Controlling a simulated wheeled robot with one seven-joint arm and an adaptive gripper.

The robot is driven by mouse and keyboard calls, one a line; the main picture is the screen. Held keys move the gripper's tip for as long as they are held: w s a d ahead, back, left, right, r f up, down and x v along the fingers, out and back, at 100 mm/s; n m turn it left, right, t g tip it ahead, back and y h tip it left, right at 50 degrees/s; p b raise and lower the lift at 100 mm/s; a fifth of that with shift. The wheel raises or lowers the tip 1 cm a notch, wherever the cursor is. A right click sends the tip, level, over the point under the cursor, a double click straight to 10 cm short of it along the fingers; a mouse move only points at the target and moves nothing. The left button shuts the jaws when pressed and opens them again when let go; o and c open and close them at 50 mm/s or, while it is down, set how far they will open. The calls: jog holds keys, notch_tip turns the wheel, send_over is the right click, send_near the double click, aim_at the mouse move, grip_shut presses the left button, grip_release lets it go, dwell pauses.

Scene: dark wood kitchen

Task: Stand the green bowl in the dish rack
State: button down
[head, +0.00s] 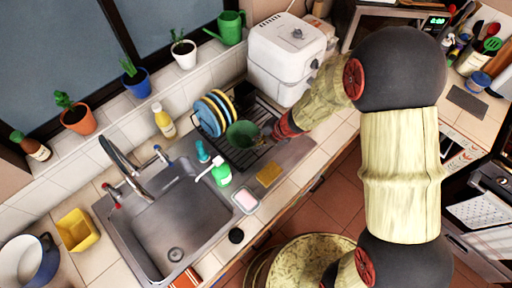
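The green bowl (242,134) is at the dish rack (254,156), just right of several blue and yellow plates that stand in it. The bowl looks tilted, with its round face toward the camera. I cannot tell whether it rests on the rack wires or is held above them. My gripper (266,138) reaches in from the right, its dark fingers at the bowl's right edge. The fingers are small and dark against the rack, so their grip is unclear.
A white appliance (285,57) stands close behind.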

jog(key=shift+f+b, duration=0.7)
jog(key=shift+f, duration=1.5)
jog(key=shift+f, duration=0.1)
jog(key=c, duration=2.4)
grip_release()
jog(key=o, duration=0.3)
jog(key=shift+o, duration=0.3)
jog(key=shift+d+r, duration=0.1)
jog(key=shift+r, duration=0.3)
jog(key=p+v, duration=0.3)
jog(key=v, duration=0.8)
jog(key=shift+d+r+p, duration=0.2)
jog(key=shift+d+p, duration=0.05)
jog(key=shift+p, duration=0.15)
